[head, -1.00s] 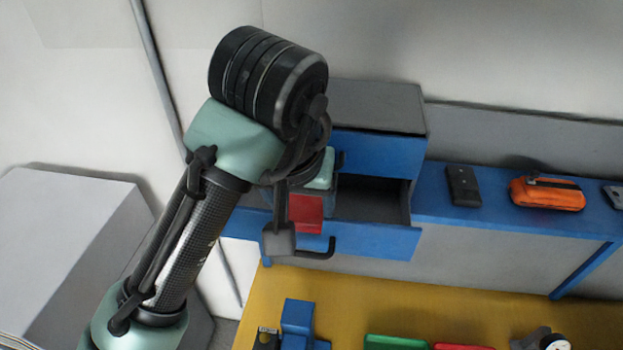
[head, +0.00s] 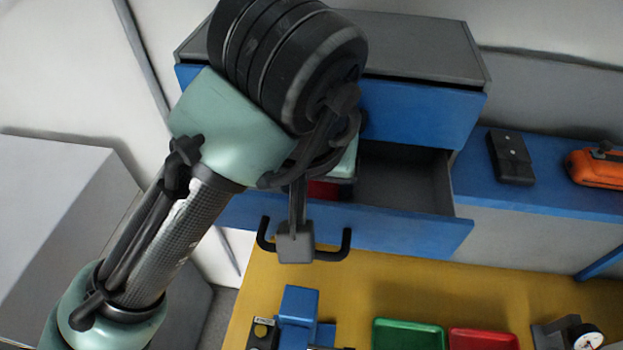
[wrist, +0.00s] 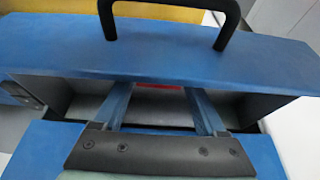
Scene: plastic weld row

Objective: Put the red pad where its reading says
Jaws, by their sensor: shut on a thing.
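The red pad (head: 322,190) shows partly in the head view, inside the opening of the open drawer and behind my arm. In the wrist view only a thin red strip of the pad (wrist: 157,86) shows between the fingertips. My gripper (wrist: 160,94) is shut on the pad and reaches down into the drawer behind its front panel. In the head view my wrist hides the fingertips. The open drawer (head: 415,232) has a blue front and a grey inside, and its right part looks empty. I cannot see any reading.
The blue upper drawer (head: 420,112) is above the open one. A black handle (wrist: 170,3) stands out from the open drawer's front. A dark device (head: 511,157) and an orange one (head: 598,167) lie on the blue shelf. Green (head: 408,335) and red (head: 484,340) trays are on the yellow bench.

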